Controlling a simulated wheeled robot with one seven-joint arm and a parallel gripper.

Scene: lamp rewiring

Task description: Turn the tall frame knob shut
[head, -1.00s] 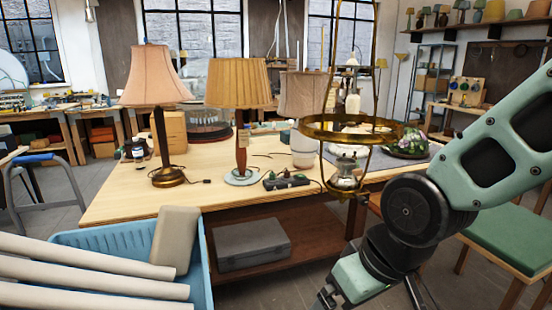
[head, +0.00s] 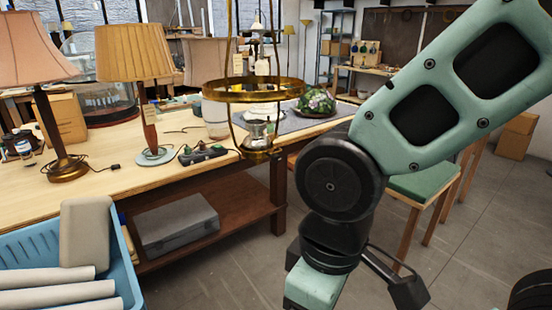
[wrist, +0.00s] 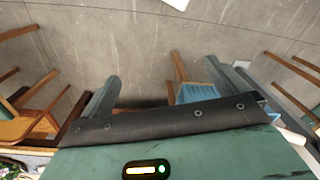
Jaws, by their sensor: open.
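The tall brass frame (head: 252,92) hangs above the table's front edge in the head view, with a wide ring and a small lamp burner (head: 257,134) at its bottom. A small brass knob (head: 276,152) seems to stick out at the right of the burner base; its turn position is too small to tell. My gripper (wrist: 163,85) is open and empty in the wrist view, with its fingers wide apart over the floor. It is low and to the right of the frame, apart from it. The frame does not show in the wrist view.
The wooden table (head: 100,190) carries a pleated-shade lamp (head: 137,55), a pink-shade lamp (head: 35,50) and a dark power strip (head: 203,153). A blue crate (head: 128,280) with pale tubes stands front left. A green-seated chair (head: 425,183) is behind my arm. Open floor lies in front.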

